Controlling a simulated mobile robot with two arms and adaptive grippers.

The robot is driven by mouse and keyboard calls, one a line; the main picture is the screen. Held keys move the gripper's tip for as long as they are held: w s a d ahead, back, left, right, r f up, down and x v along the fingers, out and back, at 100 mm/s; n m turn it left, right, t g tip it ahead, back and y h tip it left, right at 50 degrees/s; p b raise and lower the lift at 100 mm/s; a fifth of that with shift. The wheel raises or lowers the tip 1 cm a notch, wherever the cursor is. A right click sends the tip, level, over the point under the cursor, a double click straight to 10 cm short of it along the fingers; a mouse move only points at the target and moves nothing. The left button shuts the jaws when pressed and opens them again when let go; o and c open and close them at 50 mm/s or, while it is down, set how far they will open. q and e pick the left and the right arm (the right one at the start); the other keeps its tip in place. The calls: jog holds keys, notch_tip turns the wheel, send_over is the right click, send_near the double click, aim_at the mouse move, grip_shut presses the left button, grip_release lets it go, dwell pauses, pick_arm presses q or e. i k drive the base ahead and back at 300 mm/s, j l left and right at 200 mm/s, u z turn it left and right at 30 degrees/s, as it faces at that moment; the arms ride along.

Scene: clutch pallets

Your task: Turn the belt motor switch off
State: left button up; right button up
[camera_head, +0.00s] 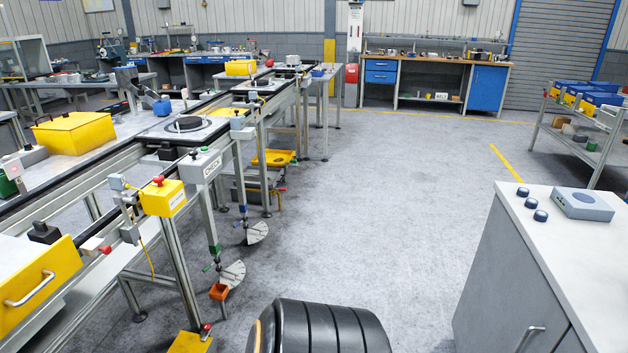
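A yellow box (162,198) with a red button on top is mounted on the near side of the conveyor line, left of centre. Its label is too small to read. A grey box (200,165) with a green button and a sign is fixed to the rail just behind it. I cannot tell which of these, if either, is the belt motor switch, nor its on or off state. The conveyor (88,218) runs from the left foreground toward the back. Neither of my grippers is in view.
A grey cabinet (590,262) with blue knobs stands at the right. A shelf cart (575,140) is behind it. The floor (385,185) between conveyor and cabinet is mostly clear. A black ribbed round object (325,328) is at the bottom; I cannot tell whether it is mine.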

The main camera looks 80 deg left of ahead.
aim_at(158, 179)
jog(key=u, duration=3.7)
jog(key=i+l+u, duration=0.3)
jog(key=i+l, duration=0.65)
